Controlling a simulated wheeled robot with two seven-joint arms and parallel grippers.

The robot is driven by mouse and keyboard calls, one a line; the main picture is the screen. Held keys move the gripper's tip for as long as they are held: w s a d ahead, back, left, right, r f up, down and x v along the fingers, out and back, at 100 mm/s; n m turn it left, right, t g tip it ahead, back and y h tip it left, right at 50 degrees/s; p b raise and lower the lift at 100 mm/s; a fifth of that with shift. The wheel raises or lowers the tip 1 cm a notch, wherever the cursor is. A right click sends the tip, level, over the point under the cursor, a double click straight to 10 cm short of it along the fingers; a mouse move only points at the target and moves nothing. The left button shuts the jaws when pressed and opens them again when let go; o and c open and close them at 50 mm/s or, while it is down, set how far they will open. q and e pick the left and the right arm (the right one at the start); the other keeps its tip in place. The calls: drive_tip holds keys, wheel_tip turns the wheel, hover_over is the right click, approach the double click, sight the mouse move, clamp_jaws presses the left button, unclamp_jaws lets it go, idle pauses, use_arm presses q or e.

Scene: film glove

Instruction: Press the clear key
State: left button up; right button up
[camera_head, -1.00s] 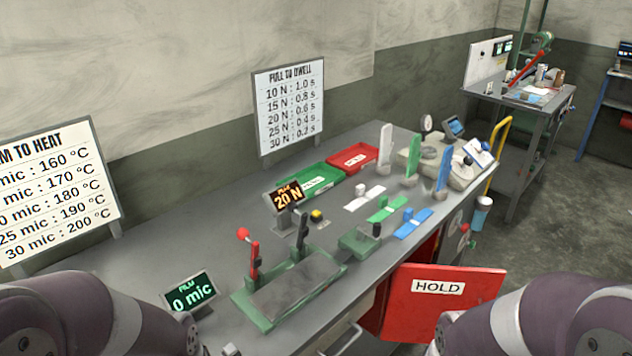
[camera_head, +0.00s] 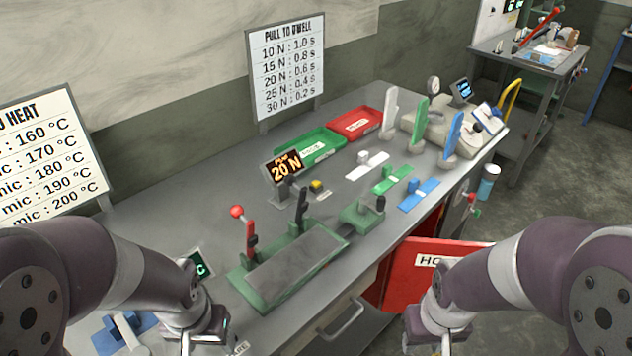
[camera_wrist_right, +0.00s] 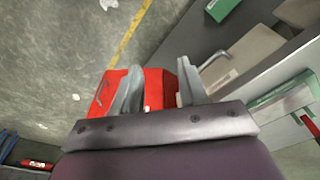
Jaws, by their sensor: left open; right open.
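No key reading "clear" is legible in these frames. A yellow button (camera_head: 317,184) on a small dark base sits beside the amber display (camera_head: 285,165) reading 20 N. A blue-screened instrument (camera_head: 461,91) stands at the bench's far right end; its keys are too small to read. My left gripper (camera_head: 205,340) points down at the lower left of the head view, its fingertips cut off by the frame. My right gripper (camera_head: 434,344) is low at the front, beside the red HOLD panel (camera_head: 398,280). The right wrist view shows its two fingers (camera_wrist_right: 160,90) apart, with nothing between them.
A green sealer (camera_head: 258,290) with red-knobbed and black levers occupies the bench front. Green (camera_head: 322,155) and red (camera_head: 378,122) trays lie behind. White, green (camera_head: 421,122) and blue uprights stand toward the right. A film display (camera_head: 199,264) is partly hidden behind my left arm.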

use_arm(q)
drive_tip(key=shift+s, duration=0.1)
use_arm(e)
drive_tip(key=shift+s, duration=0.1)
drive_tip(key=c, duration=0.5)
clamp_jaws()
use_arm(q)
drive_tip(key=shift+w+f, duration=0.1)
drive_tip(key=shift+w, duration=0.2)
use_arm(e)
drive_tip(key=shift+w, duration=0.25)
use_arm(q)
drive_tip(key=shift+s, duration=0.15)
use_arm(e)
drive_tip(key=shift+s, duration=0.1)
